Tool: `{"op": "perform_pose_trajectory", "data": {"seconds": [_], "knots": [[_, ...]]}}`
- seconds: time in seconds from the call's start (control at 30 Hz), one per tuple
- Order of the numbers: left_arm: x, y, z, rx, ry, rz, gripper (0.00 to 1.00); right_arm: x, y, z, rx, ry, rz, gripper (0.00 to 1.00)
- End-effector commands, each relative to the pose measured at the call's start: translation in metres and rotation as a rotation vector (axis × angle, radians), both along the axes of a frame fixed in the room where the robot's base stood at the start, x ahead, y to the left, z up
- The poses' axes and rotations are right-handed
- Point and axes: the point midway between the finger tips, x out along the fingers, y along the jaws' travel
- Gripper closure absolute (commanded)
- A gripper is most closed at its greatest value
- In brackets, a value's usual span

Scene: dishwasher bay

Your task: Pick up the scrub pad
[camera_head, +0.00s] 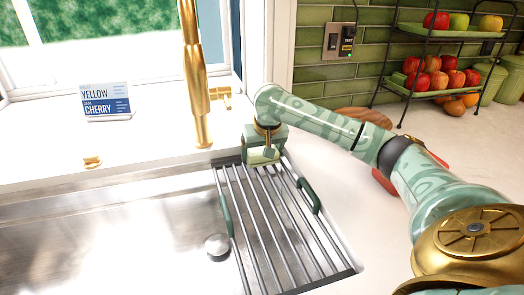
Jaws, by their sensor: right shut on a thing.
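My right arm reaches in from the right, and my right gripper (266,147) points down over the far end of the drying rack. It is shut on the scrub pad (262,156), a small block with a pale yellow face and green parts. The gripper partly hides the pad. I cannot tell whether the pad touches the rack or is just above it. My left gripper is not in view.
The metal drying rack (262,205) with green handles lies over the sink's (110,235) right side. A gold faucet (196,85) stands behind. A small sign (107,101) is on the sill. A tiered fruit stand (436,62) stands at the back right. Something red sits behind my arm.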

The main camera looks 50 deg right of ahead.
Motion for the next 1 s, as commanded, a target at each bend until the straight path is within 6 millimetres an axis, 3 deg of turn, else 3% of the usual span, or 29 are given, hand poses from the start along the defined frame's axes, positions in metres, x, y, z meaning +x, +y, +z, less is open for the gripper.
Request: {"op": "perform_pose_trajectory", "data": {"seconds": [0.17,0.6,0.8,1.0], "knots": [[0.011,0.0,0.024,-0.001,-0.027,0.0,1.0,-0.019,0.009,0.026,-0.001,-0.006,0.001,0.39],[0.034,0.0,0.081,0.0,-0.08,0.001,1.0,-0.102,0.055,0.073,-0.001,-0.004,0.001,0.39],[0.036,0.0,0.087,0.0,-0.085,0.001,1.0,-0.117,0.064,0.077,0.001,-0.002,-0.001,0.39],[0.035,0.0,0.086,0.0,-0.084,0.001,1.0,-0.119,0.065,0.076,0.001,-0.001,-0.001,0.39]]}}
